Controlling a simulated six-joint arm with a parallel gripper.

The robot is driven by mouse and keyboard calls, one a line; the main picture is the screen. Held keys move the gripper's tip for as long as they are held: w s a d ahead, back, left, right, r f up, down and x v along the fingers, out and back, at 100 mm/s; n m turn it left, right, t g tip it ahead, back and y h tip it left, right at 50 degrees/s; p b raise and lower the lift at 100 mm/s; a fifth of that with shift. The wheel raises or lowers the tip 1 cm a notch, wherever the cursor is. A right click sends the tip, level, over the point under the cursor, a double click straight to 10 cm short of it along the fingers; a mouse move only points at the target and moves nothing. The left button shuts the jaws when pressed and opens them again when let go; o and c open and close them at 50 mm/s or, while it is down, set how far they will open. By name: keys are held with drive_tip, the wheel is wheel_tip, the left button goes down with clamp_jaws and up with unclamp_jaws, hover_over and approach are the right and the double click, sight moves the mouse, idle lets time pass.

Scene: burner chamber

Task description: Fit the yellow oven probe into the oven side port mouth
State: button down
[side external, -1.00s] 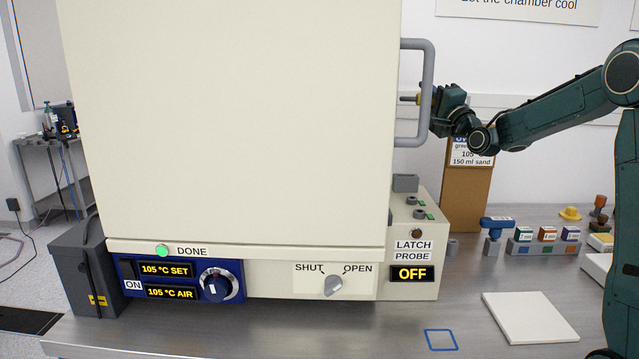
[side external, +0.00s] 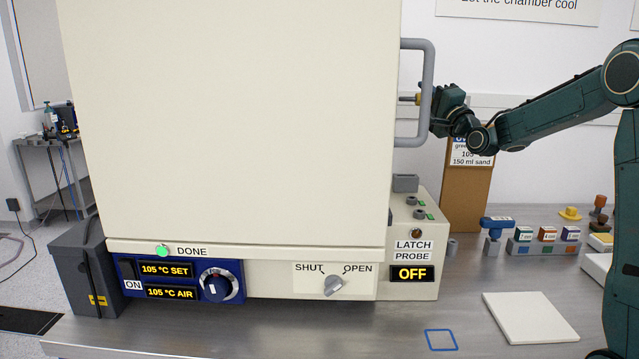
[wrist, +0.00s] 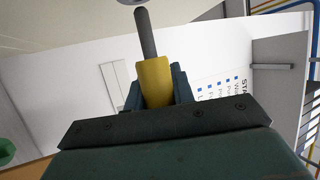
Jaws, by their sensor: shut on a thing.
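My gripper (side external: 430,99) is shut on the yellow oven probe and holds it roughly level beside the oven's right side, by the handle. The probe's thin grey rod (side external: 405,99) points left at the oven (side external: 230,130). In the wrist view, the probe's yellow body (wrist: 155,82) sits between the two dark fingers (wrist: 157,92). Its grey rod (wrist: 146,33) reaches up to a round pale metal piece (wrist: 131,2), possibly the port mouth, cut off by the top edge. Whether the tip touches or enters it I cannot tell. The port mouth is hidden in the side view.
A grey bar handle (side external: 428,90) stands out from the oven close to my gripper. A brown board (side external: 465,195) stands below my wrist. The latch probe display (side external: 412,274) reads OFF. A white slab (side external: 530,318) and small coloured blocks are on the bench.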

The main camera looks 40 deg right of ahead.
sight(412, 100)
drive_tip(key=shift+w+a, duration=1.7)
drive_tip(key=shift+w, duration=0.05)
idle(0.5)
drive_tip(key=c, duration=1.1)
unclamp_jaws()
drive_tip(key=shift+s+f, duration=0.1)
drive_tip(key=shift+s, duration=0.05)
drive_tip(key=v, duration=1.3)
drive_tip(key=shift+s, duration=0.25)
drive_tip(key=shift+a, duration=0.15)
